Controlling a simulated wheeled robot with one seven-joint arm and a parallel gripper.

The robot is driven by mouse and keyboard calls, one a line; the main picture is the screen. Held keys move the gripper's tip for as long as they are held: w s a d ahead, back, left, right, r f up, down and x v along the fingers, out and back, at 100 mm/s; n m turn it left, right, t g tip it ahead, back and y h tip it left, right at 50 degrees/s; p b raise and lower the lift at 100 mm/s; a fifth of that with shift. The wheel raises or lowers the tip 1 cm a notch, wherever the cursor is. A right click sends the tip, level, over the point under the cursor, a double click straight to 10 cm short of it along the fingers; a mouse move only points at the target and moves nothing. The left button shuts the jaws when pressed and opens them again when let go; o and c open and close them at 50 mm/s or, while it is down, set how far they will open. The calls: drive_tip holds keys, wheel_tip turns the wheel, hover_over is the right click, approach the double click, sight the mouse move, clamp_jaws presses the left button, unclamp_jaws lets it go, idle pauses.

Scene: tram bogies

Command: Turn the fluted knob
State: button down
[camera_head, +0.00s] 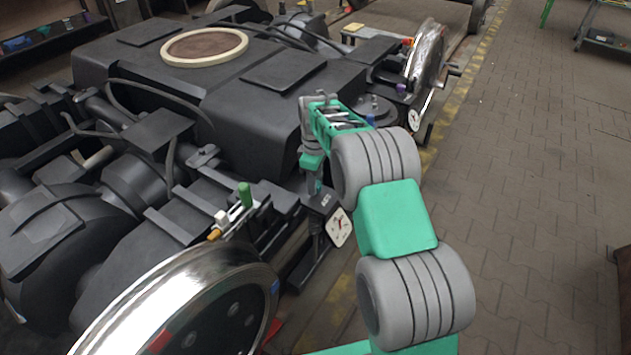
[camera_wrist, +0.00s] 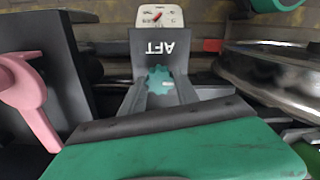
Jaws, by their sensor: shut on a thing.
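The fluted knob (camera_wrist: 159,77) is teal with a scalloped rim. In the wrist view it sits in front of a dark box (camera_wrist: 163,48) marked AFT, which reads upside down there. My gripper (camera_wrist: 159,92) has its grey fingers on either side of the knob and is shut on it. In the head view my gripper (camera_head: 316,186) reaches down to the same AFT box (camera_head: 324,201); the knob is mostly hidden by the gripper. A white dial gauge with a red needle (camera_head: 340,227) is beside the box; it also shows in the wrist view (camera_wrist: 160,16).
A pink lever (camera_wrist: 27,92) stands left in the wrist view. A shiny wheel (camera_wrist: 272,70) is on the right. In the head view, a green-handled lever (camera_head: 245,195) and a large wheel (camera_head: 183,306) are left of my arm. Paved floor (camera_head: 545,180) is clear on the right.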

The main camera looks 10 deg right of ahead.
drive_tip(key=shift+r+m+p, duration=0.1)
drive_tip(key=shift+m+p, duration=0.2)
drive_tip(key=shift+p, duration=0.05)
drive_tip(key=shift+r+m+p, duration=0.1)
drive_tip(key=shift+m+p, duration=0.45)
drive_tip(key=shift+m, duration=0.05)
drive_tip(key=m+p, duration=0.1)
drive_tip(key=m, duration=0.1)
drive_tip(key=shift+m+p, duration=0.3)
drive_tip(key=shift+p, duration=0.1)
drive_tip(key=m+p, duration=0.2)
drive_tip(key=m, duration=0.2)
drive_tip(key=m+p, duration=0.1)
drive_tip(key=m, duration=0.4)
drive_tip(key=m+p, duration=0.1)
drive_tip(key=m, duration=0.3)
drive_tip(key=shift+m, duration=0.3)
